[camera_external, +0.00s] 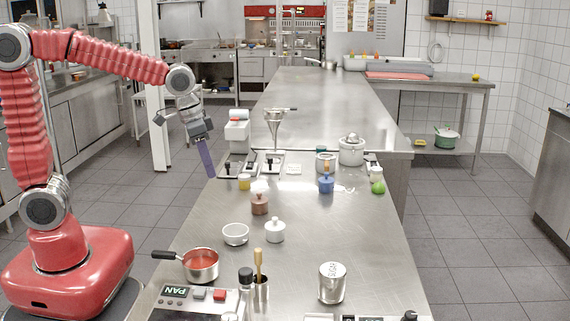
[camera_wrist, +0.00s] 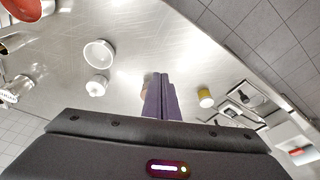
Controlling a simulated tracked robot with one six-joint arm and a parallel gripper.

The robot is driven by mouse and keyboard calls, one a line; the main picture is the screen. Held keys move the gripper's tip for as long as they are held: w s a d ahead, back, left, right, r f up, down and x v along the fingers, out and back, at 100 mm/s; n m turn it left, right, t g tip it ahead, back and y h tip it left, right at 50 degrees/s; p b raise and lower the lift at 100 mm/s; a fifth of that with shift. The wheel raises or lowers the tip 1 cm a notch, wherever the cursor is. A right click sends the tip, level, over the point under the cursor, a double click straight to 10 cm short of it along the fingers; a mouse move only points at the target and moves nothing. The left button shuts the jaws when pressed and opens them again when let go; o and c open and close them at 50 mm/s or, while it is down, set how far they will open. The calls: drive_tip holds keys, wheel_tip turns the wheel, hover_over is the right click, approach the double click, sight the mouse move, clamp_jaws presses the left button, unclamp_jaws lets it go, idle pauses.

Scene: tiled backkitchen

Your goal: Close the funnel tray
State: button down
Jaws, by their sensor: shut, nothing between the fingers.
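A metal funnel (camera_external: 273,126) stands upright on a stand at the far left part of the steel counter. Low flat trays with black knobs lie near its foot: a left tray (camera_external: 233,174) and a right one (camera_external: 265,170). I cannot tell which is the funnel tray, or how far either is open. In the wrist view, trays (camera_wrist: 240,96) show at the right. My gripper (camera_external: 211,174) has long purple fingers, shut and empty, pointing down just left of the left tray. Its fingers also show in the wrist view (camera_wrist: 160,80).
A yellow jar (camera_external: 244,182) stands in front of the trays, with a brown pot (camera_external: 260,205) and white bowl (camera_external: 235,234) nearer. A white bin (camera_external: 237,130) is behind them. A saucepan (camera_external: 202,266) stands at the front left.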

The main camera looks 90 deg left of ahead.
drive_tip(key=w+a+f+n, duration=0.1)
drive_tip(key=w+a, duration=0.3)
drive_tip(key=a, duration=0.7)
drive_tip(key=w+a+f+n+y, duration=0.1)
drive_tip(key=w+a+n, duration=0.2)
drive_tip(key=a, duration=0.8)
drive_tip(key=w+a+f+n+g, duration=0.1)
drive_tip(key=w+a, duration=0.4)
drive_tip(key=a, duration=0.6)
drive_tip(key=shift+w+a+f+n, duration=0.2)
drive_tip(key=shift+w+a+n, duration=0.15)
drive_tip(key=shift+n, duration=0.35)
wheel_tip(320, 180, up, 5)
drive_tip(key=y, duration=0.1)
hover_over(273, 168)
drive_tip(key=shift+w+a+n, duration=0.1)
drive_tip(key=shift+a+n, duration=0.1)
drive_tip(key=shift+n, duration=0.5)
drive_tip(key=shift+f, duration=0.15)
